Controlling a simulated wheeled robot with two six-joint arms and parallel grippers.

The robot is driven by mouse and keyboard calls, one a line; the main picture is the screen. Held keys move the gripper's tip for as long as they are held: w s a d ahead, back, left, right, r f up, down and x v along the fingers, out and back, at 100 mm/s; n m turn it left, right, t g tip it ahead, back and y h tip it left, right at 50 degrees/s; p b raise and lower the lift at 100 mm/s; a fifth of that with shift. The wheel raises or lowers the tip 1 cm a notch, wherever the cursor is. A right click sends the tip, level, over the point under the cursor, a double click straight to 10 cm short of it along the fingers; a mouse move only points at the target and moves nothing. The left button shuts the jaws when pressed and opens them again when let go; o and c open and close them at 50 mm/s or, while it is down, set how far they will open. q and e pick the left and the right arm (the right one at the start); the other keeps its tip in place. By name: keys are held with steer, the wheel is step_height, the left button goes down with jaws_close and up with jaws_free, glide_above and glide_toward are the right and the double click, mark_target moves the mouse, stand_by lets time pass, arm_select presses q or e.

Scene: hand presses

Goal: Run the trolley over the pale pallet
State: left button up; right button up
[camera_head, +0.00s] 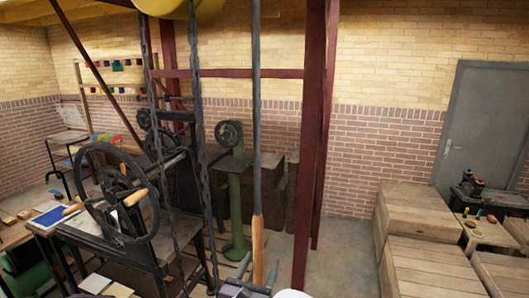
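A yellow rounded body (178,7) is cut off by the top edge, with dark chains (198,110) hanging by it. It may be part of the trolley; I cannot tell. A long dark pole (256,110) hangs from above and ends in a wooden handle (258,240). My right gripper (257,272) is at the bottom centre, its fingers apart on either side of the handle's lower end. No clear contact shows. I cannot make out a pale pallet for certain; two pale flat pieces (96,283) lie at the lower left. My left gripper is not in view.
A black press with a large handwheel (118,195) stands at left, and a green-columned press (235,200) behind. Dark red posts (311,130) rise right of the pole. Wooden crates (435,255) fill the right side. Bare floor (345,262) shows between posts and crates.

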steer(key=shift+d, duration=0.1)
steer(key=v, duration=0.9)
steer(key=shift+a, duration=0.2)
